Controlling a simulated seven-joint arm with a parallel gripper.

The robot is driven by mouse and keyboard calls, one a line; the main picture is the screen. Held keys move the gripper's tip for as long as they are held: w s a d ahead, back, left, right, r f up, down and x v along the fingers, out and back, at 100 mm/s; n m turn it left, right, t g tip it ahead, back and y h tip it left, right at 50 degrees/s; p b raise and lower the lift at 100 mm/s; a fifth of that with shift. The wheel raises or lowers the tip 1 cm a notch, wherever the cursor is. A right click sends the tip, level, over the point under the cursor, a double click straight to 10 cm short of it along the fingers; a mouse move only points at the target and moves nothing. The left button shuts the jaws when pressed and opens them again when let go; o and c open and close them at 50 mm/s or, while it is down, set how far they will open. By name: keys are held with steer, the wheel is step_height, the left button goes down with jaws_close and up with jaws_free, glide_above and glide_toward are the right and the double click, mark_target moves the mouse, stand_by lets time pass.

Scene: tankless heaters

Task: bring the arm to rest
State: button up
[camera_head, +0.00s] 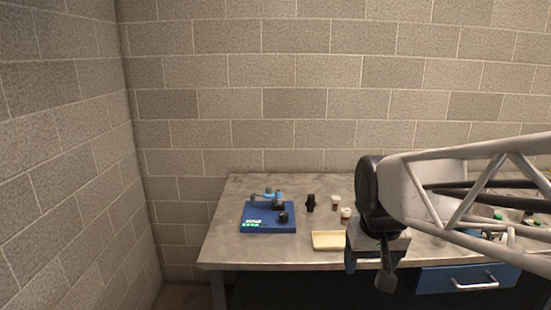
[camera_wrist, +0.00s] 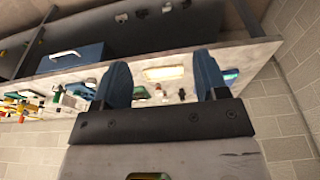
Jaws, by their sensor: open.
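My gripper (camera_head: 370,272) hangs in front of the workbench (camera_head: 235,255) near its front edge, to the right of the cream tray. In the wrist view its two blue-grey fingers (camera_wrist: 161,62) stand wide apart. Nothing is between them; bench items show only beyond. My arm reaches in from the right and covers part of the bench's right side.
A blue base (camera_head: 255,228) with a light-blue and black fitting sits at the bench's left. A black part (camera_head: 310,203), two small jars (camera_head: 346,213) and a cream tray (camera_head: 328,240) lie to its right. A blue drawer (camera_head: 435,282) is under the bench.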

steer(key=s+d+f, duration=0.1)
steer(key=s+f, duration=0.3)
steer(key=s, duration=0.6)
steer(key=shift+s, duration=0.4)
steer(key=shift+w+r, duration=0.1)
steer(key=w+a+r, duration=0.1)
steer(key=w+r, duration=0.1)
steer(key=w, duration=0.6)
steer(key=w+a+r, duration=0.1)
steer(key=w+r, duration=0.2)
steer(key=w, duration=0.5)
steer(key=g, duration=0.2)
glide_above(283, 214)
steer(key=f, duration=1.6)
steer(key=shift+d, duration=0.2)
steer(key=shift+w+a+f, duration=0.1)
steer(key=shift+w+f, duration=0.1)
steer(key=shift+f, duration=0.05)
